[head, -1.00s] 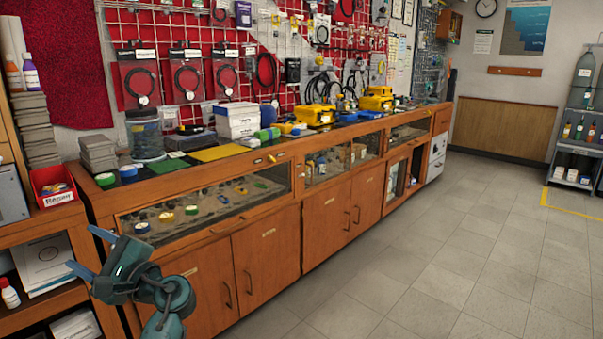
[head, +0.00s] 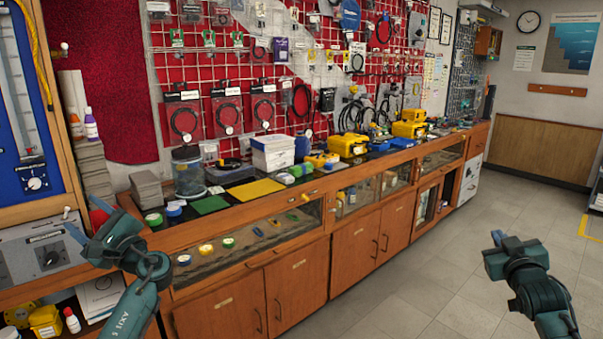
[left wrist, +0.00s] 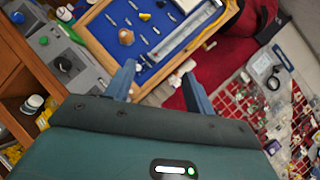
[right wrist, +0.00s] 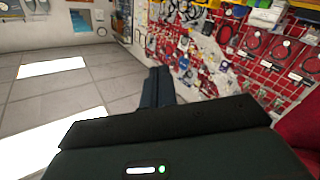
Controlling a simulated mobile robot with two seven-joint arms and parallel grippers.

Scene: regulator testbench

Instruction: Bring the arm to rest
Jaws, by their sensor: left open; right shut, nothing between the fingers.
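My left gripper (head: 88,226) is raised at the left of the head view, in front of the left end of the wooden counter. Its two blue fingers stand apart with nothing between them, as the left wrist view (left wrist: 162,86) also shows. My right gripper (head: 498,238) is at the right of the head view, over the open floor and apart from the counter. In the right wrist view its fingers (right wrist: 158,84) are together and hold nothing. Neither gripper touches anything that I can see.
The wooden counter (head: 300,279) with glass-fronted drawers runs along the wall and carries yellow cases (head: 347,145) and a white box (head: 273,153). A blue panel (head: 24,115) in a wooden frame and a grey unit (head: 45,257) stand at the left. The tiled floor (head: 420,275) is clear.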

